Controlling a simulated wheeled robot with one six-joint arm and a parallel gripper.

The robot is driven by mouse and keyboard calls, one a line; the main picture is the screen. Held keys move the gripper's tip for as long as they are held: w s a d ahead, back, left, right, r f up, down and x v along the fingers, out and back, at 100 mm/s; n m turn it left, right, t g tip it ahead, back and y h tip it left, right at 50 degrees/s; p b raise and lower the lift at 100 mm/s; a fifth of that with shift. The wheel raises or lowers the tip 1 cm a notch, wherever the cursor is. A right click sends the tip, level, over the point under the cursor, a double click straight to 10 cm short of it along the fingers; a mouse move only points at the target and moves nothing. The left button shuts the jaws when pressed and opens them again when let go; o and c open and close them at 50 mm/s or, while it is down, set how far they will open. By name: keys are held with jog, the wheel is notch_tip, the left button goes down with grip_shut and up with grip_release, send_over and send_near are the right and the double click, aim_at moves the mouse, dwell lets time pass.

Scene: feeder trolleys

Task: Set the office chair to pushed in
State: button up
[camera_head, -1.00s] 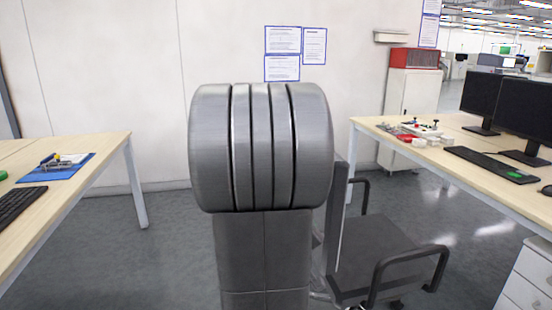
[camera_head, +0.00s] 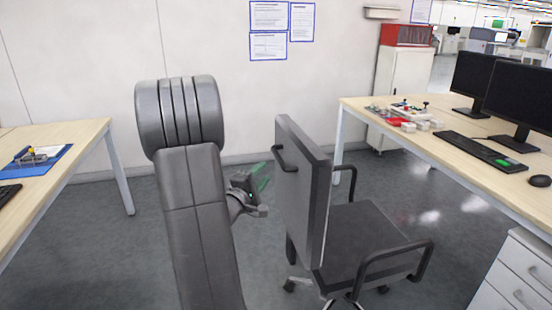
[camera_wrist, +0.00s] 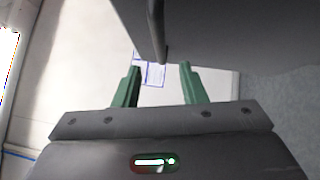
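The office chair (camera_head: 302,190) is dark grey and stands on the floor left of the right-hand desk (camera_head: 420,150), apart from it. Its seat (camera_head: 362,232) faces the desk side and its backrest is towards my arm. A dark bar handle (camera_head: 286,158) sticks out from the back of the backrest. My gripper (camera_head: 262,175), with green fingers, is just left of the backrest. In the wrist view my gripper (camera_wrist: 160,66) is open, its fingers apart. The dark bar (camera_wrist: 157,35) appears ahead near the gap between the fingertips; contact cannot be told.
The right desk carries monitors (camera_head: 515,95), a keyboard (camera_head: 478,150) and small parts. A white drawer unit (camera_head: 520,275) stands at the lower right. A left desk (camera_head: 60,150) holds a blue mat (camera_head: 38,168). Floor between the chair and left desk is mostly clear.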

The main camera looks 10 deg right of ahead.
aim_at(278, 155)
jog(key=b+x, duration=0.1)
jog(key=x, duration=0.9)
grip_shut()
